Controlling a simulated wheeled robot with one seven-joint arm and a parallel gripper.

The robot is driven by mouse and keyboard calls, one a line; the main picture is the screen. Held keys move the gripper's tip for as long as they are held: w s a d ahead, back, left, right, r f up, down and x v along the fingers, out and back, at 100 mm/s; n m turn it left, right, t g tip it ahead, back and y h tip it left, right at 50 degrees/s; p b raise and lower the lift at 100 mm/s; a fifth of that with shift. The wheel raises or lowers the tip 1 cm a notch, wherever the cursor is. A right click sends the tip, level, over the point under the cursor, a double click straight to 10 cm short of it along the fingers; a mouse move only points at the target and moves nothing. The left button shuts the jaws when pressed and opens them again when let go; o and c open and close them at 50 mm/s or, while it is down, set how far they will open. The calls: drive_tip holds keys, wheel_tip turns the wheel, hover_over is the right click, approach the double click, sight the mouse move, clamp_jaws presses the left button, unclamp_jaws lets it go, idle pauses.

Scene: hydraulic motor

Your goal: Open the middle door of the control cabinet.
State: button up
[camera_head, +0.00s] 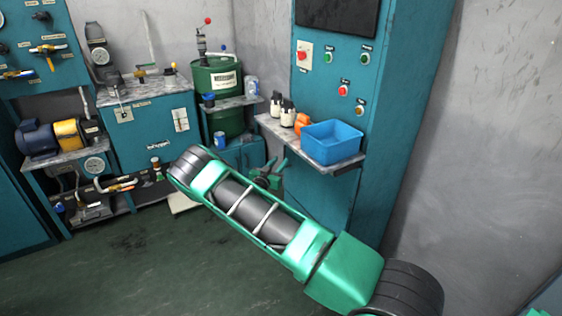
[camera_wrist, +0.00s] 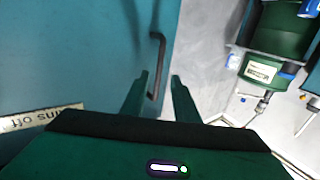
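The control cabinet (camera_head: 400,110) is the tall teal unit right of centre in the head view, with a dark screen and several buttons. In the wrist view a teal door panel (camera_wrist: 80,60) fills the left side, with a partly cut-off label (camera_wrist: 42,117). A dark bar handle (camera_wrist: 157,65) stands near its right edge. My gripper (camera_wrist: 158,88) is open, and the handle's lower end shows between its fingers, near the left one. I cannot tell whether it touches. In the head view my gripper (camera_head: 268,174) is small, beside the cabinet and partly behind my arm.
A shelf (camera_head: 352,163) juts from the cabinet above my gripper, carrying a blue bin (camera_head: 332,143), bottles (camera_head: 288,113) and an orange item (camera_head: 302,123). A green drum (camera_head: 218,80) stands left of the cabinet. Floor at lower left (camera_head: 130,260) is clear.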

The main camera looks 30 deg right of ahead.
drive_tip(key=shift+x, duration=1.75)
drive_tip(key=shift+s+d, duration=0.1)
clamp_jaws()
